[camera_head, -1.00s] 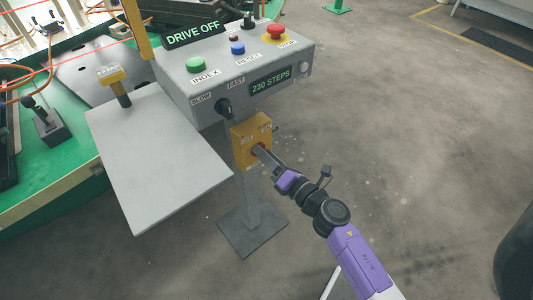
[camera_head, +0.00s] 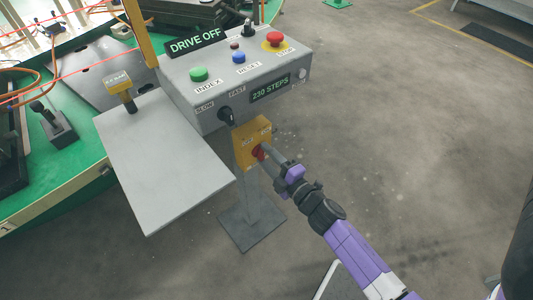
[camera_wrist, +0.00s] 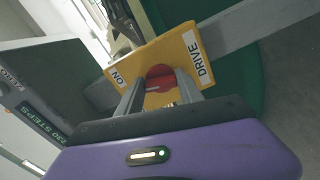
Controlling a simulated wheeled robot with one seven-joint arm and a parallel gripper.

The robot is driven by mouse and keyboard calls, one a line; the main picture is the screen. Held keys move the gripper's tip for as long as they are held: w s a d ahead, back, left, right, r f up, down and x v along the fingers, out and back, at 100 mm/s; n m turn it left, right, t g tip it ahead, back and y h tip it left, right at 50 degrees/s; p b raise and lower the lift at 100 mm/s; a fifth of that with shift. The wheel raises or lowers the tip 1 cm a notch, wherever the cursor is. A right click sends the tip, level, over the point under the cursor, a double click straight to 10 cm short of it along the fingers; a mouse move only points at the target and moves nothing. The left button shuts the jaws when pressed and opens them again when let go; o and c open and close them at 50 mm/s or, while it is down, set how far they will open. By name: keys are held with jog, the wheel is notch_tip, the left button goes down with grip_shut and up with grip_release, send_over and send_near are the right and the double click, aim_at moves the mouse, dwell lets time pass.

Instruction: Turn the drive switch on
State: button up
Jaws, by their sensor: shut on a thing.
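The drive switch is a yellow box (camera_head: 244,152) on the post under the control panel, with a red knob (camera_head: 257,153) on its face. In the wrist view the yellow plate (camera_wrist: 194,43) has an ON label at left and a DRIVE label at right, and the red knob (camera_wrist: 160,73) lies between my fingers. My gripper (camera_head: 264,152) reaches in from the lower right and is shut on the red knob; it also shows in the wrist view (camera_wrist: 159,86). The panel's display (camera_head: 194,43) reads DRIVE OFF.
The grey control panel (camera_head: 215,100) above carries a green button (camera_head: 199,74), a blue button (camera_head: 239,57), a red stop button (camera_head: 275,39) and a black selector (camera_head: 226,114). A grey shelf (camera_head: 160,165) juts out at left.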

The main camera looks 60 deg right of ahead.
jog(key=m+p, duration=0.2)
jog(key=m, duration=0.4)
jog(key=shift+f, duration=0.15)
dwell(0.6)
jog(key=o, duration=1.4)
jog(key=shift+v, duration=3.95)
